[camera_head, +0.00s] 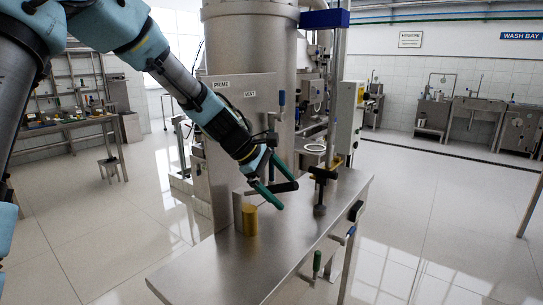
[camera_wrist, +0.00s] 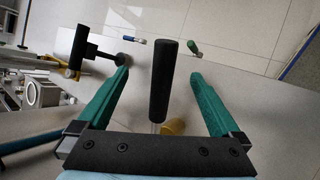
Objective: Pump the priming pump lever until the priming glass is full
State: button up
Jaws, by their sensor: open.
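My gripper (camera_head: 289,193) has two green fingers and is open above the steel bench. A black cylindrical handle (camera_wrist: 160,85), which looks like the priming pump lever's grip, lies between the open fingers in the wrist view, with a gap on each side. In the head view the handle (camera_head: 284,187) shows between the fingers, on a dark arm running left to a grey block (camera_head: 238,204). A panel labelled PRIME (camera_head: 222,84) and VENT stands behind my arm. I cannot make out the priming glass; my arm covers part of that panel.
A brass cylinder (camera_head: 249,220) stands on the steel bench (camera_head: 215,270) beside the grey block. A black T-handle (camera_head: 322,174) stands to the right of my gripper. Green (camera_head: 316,262) and blue (camera_head: 350,232) handles project at the bench's front edge.

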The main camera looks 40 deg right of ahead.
jog(key=p+v, duration=0.4)
jog(key=v, duration=0.4)
jog(key=shift+w+a, duration=0.1)
dwell(0.4)
